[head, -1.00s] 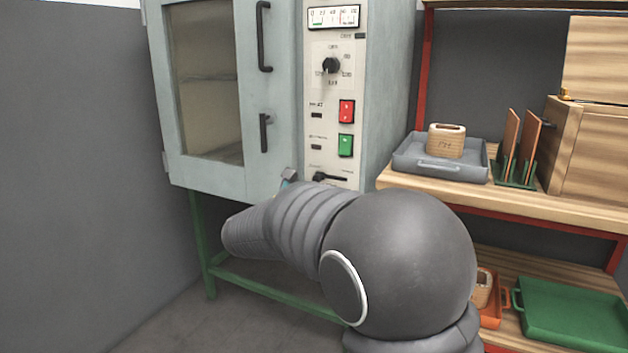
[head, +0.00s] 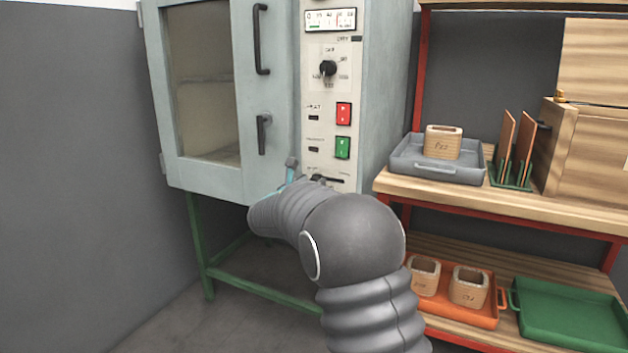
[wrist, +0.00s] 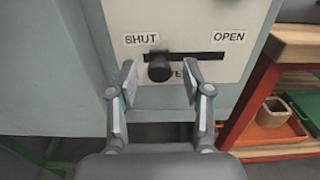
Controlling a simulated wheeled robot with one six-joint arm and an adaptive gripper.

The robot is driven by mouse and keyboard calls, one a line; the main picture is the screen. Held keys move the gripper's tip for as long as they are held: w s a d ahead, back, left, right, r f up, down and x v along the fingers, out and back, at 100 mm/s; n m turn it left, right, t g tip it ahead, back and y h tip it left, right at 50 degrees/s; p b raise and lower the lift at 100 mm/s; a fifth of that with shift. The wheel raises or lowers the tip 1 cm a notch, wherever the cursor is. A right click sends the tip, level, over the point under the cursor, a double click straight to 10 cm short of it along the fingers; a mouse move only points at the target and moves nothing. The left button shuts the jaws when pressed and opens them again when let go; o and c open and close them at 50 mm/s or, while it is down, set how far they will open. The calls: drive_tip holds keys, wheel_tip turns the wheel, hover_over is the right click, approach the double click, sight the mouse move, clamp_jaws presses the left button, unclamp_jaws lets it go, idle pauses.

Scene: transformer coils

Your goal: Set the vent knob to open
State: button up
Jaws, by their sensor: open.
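The vent knob (wrist: 159,68) is a dark round knob on a horizontal black slot (wrist: 205,56) low on the oven's control panel. In the wrist view it sits at the slot's left end, under the SHUT label (wrist: 141,39). The OPEN label (wrist: 229,37) is at the right end. My gripper (wrist: 158,77) is open, with one finger on each side of the knob; I cannot tell whether either touches it. In the head view the slot (head: 328,179) shows in part, and my gripper (head: 292,170) is mostly hidden by my arm.
The grey oven (head: 260,180) stands on green legs. A rotary dial (head: 328,68), red switch (head: 343,113) and green switch (head: 342,147) are above the slot. To the right, a wooden shelf (head: 480,200) holds a grey tray (head: 400,168); an orange tray (head: 455,317) is below.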

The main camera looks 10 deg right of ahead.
drive_tip(key=shift+x, duration=1.05)
clamp_jaws()
